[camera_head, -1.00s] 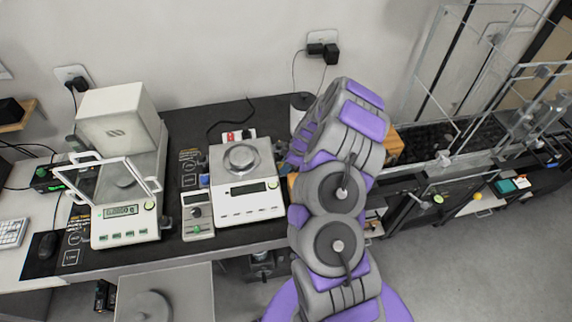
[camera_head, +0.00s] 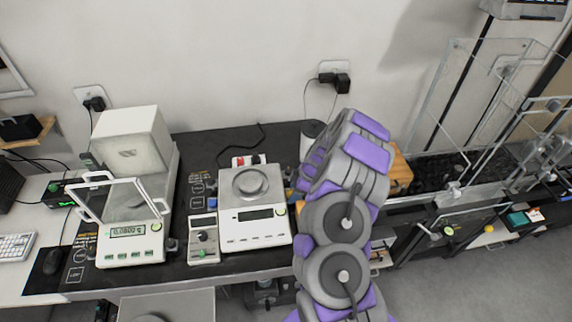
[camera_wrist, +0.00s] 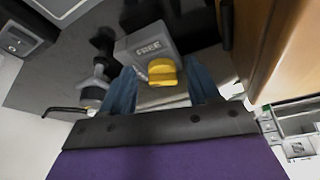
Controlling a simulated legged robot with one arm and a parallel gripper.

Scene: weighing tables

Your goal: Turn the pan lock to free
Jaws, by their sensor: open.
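In the wrist view the pan lock is a grey block (camera_wrist: 143,46) marked FREE with a yellow knob (camera_wrist: 162,72) on its front. My gripper (camera_wrist: 163,88) is open, with one blue finger to the left and one to the right of the knob. The knob shows between the fingers, and I cannot tell whether either finger touches it. The word FREE is above the knob; I cannot tell which way the knob points. In the head view my arm hides the pan lock and my gripper.
A balance (camera_head: 252,227) with a round pan stands left of my arm on the dark table (camera_head: 225,269). A small control box (camera_head: 203,253) and a balance with a glass shield (camera_head: 130,248) stand further left. In the wrist view a wooden panel (camera_wrist: 262,45) is close on the right.

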